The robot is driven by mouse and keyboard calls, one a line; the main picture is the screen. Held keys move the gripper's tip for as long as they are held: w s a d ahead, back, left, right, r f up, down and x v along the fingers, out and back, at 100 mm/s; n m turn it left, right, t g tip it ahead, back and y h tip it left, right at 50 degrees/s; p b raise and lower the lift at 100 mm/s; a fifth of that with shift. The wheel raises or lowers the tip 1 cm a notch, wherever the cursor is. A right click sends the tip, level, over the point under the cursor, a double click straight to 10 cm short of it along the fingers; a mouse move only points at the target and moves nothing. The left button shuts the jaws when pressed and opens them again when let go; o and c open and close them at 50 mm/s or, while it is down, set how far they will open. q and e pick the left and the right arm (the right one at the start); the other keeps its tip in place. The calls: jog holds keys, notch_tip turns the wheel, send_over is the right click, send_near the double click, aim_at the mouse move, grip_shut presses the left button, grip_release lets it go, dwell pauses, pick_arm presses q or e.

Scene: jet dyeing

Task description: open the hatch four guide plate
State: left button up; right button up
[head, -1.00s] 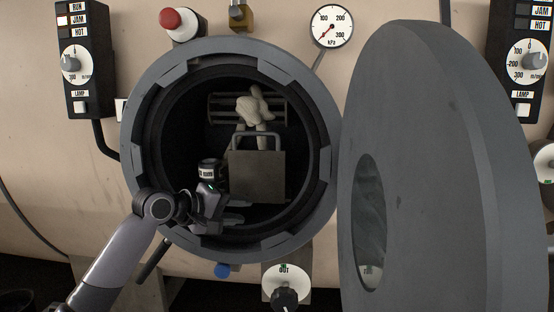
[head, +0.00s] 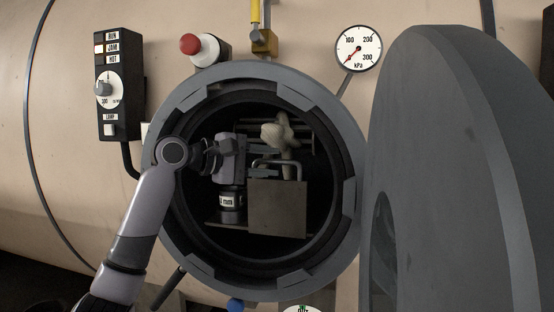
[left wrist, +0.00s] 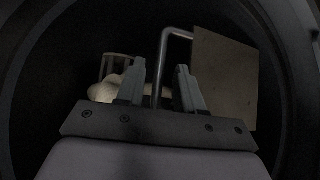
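The guide plate (head: 277,210) is a square brownish-grey plate inside the open round hatch (head: 352,190). A U-shaped bar handle (head: 289,161) stands at its top edge. My left gripper (head: 265,160) reaches into the hatch from the left, its two fingers one above the other at the handle. In the left wrist view the open fingers (left wrist: 160,88) stand on either side of the handle bar (left wrist: 164,55), with a gap on both sides. The plate (left wrist: 224,80) is at the right there. My right gripper is not in view.
A knotted pale cloth (head: 284,134) hangs behind the plate. A labelled cylinder (head: 231,206) stands left of the plate. The thick hatch door (head: 450,180) is swung open at the right. A pressure gauge (head: 358,50) is above.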

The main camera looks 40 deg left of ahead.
pick_arm(q)
jog(key=shift+x, duration=1)
jog(key=shift+w, duration=0.2)
grip_shut()
jog(key=shift+d+f, duration=0.1)
jog(key=shift+d, duration=0.05)
